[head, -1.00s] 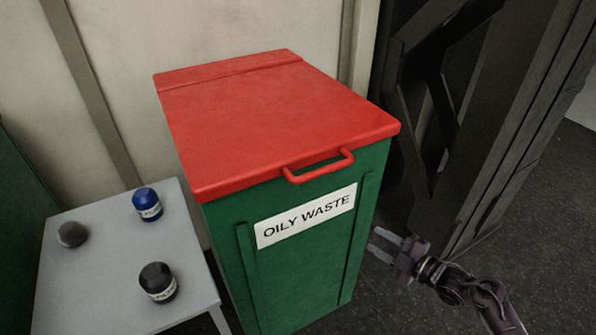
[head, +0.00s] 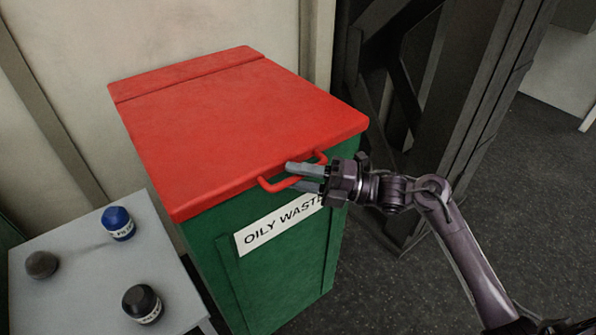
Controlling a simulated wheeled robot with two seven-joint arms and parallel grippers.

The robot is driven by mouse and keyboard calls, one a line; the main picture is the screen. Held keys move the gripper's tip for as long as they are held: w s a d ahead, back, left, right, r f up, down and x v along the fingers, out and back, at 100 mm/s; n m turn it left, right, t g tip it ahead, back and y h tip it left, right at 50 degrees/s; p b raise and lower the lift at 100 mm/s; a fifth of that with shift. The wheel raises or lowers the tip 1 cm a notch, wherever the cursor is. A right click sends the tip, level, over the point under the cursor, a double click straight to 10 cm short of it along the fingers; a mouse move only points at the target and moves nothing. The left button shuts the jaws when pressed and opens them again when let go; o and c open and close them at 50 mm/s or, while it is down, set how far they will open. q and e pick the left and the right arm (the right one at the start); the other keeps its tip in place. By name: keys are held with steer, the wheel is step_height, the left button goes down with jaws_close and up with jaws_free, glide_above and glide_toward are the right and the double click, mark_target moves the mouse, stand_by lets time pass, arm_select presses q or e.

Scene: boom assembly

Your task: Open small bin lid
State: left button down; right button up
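The bin is a tall green box labelled "OILY WASTE" (head: 274,230). Its red lid (head: 235,120) lies flat and closed on top. A red bar handle (head: 270,186) sticks out from the lid's front edge. My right gripper (head: 296,177) comes in from the right at the handle, its two fingers apart, one above the other. The fingers overlap the right part of the handle in the picture and hide some of it and the label's end. I cannot tell whether they touch the bar. My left gripper is not in view.
A light grey table (head: 85,275) stands left of the bin. It holds a blue container (head: 117,223), a black container (head: 142,303) and a dark round object (head: 42,265). A dark steel frame (head: 460,110) stands behind my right arm. The floor at right is clear.

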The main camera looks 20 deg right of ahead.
jaws_close()
stand_by(0.4)
